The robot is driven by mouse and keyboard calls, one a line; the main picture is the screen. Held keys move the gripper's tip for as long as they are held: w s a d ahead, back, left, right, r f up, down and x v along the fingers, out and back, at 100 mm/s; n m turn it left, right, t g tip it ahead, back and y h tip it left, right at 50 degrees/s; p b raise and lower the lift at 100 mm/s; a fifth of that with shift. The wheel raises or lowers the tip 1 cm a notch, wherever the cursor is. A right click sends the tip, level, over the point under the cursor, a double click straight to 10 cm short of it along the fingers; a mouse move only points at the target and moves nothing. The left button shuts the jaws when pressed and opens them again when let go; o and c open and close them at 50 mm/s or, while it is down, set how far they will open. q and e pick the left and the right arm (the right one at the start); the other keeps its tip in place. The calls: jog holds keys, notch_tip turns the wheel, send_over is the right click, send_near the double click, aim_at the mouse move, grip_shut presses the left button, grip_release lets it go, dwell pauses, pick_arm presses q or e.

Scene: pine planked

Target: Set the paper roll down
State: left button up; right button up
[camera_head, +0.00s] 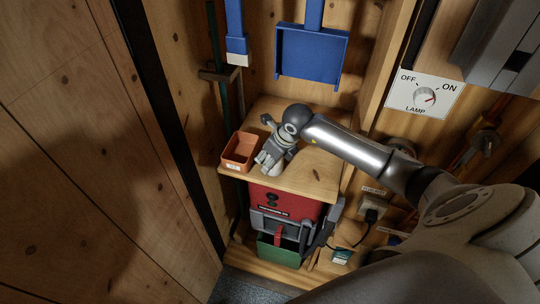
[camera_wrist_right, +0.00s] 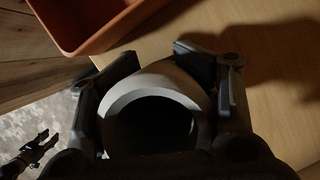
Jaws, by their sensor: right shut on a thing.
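In the right wrist view the roll (camera_wrist_right: 155,88) shows end-on as a light ring with a dark hole, held between the two fingers of the right gripper (camera_wrist_right: 158,75). I cannot tell whether the roll's lower end touches the wood. A small dark claw shape (camera_wrist_right: 32,152) at the lower left of the wrist view looks like my left gripper; its jaws are too small to judge.
An orange box (camera_head: 240,152) stands on the wooden top (camera_head: 315,175), just left of the roll. Bare wood lies to the right. A red and grey machine (camera_head: 283,203) and a green bin (camera_head: 278,250) are below. A blue dustpan (camera_head: 311,52) hangs behind, and a lamp switch (camera_head: 424,96) is at right.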

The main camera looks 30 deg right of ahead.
jog(key=o, duration=1.2)
jog(key=shift+o, duration=0.2)
jog(key=shift+r, duration=0.1)
jog(key=shift+r, duration=0.25)
jog(key=b+v, duration=0.2)
jog(key=v, duration=0.9)
jog(key=shift+s+r+b, duration=0.15)
jog(key=shift+s+b, duration=0.05)
jog(key=shift+b, duration=0.2)
